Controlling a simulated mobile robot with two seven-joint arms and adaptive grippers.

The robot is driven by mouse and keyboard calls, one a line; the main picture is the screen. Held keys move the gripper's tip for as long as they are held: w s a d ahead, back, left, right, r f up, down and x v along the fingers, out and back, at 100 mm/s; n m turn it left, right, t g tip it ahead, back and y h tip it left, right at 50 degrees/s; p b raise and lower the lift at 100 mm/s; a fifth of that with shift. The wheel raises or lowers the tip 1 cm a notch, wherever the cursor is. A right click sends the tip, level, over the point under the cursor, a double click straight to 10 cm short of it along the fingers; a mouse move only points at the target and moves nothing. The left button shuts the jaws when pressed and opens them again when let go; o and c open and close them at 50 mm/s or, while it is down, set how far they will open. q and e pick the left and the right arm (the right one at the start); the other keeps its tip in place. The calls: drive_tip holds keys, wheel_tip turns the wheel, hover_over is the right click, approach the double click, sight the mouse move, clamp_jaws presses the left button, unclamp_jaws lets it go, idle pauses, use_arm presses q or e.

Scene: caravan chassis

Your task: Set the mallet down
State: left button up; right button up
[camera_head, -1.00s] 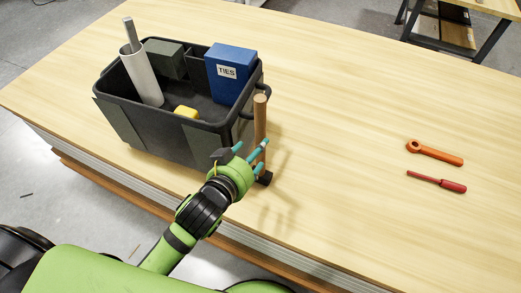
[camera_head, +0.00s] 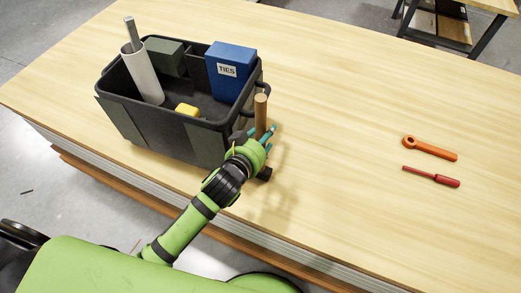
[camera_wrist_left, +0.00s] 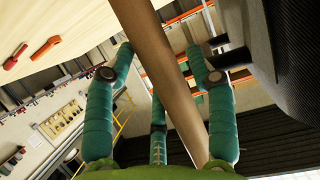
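The mallet stands upright with its wooden handle (camera_head: 261,112) pointing up and its dark head (camera_head: 264,174) low, apparently on the table, just off the tote's right front corner. Part of the mallet is hidden behind my left gripper (camera_head: 263,140). That gripper's teal fingers are spread and straight beside the lower handle. In the left wrist view the handle (camera_wrist_left: 160,60) slants across between the spread fingers (camera_wrist_left: 160,105), which do not close around it. Whether any finger touches it I cannot tell. My right gripper is out of view.
A black tote (camera_head: 205,140) stands left of the mallet, holding a grey tube (camera_head: 143,75), a blue TIES box (camera_head: 230,72) and a yellow item (camera_head: 187,109). An orange wrench (camera_head: 432,148) and red screwdriver (camera_head: 432,176) lie at right. The table between is clear.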

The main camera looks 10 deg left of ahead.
use_arm(q)
clamp_jaws()
drive_tip(key=shift+r, duration=0.1)
drive_tip(key=shift+r, duration=0.1)
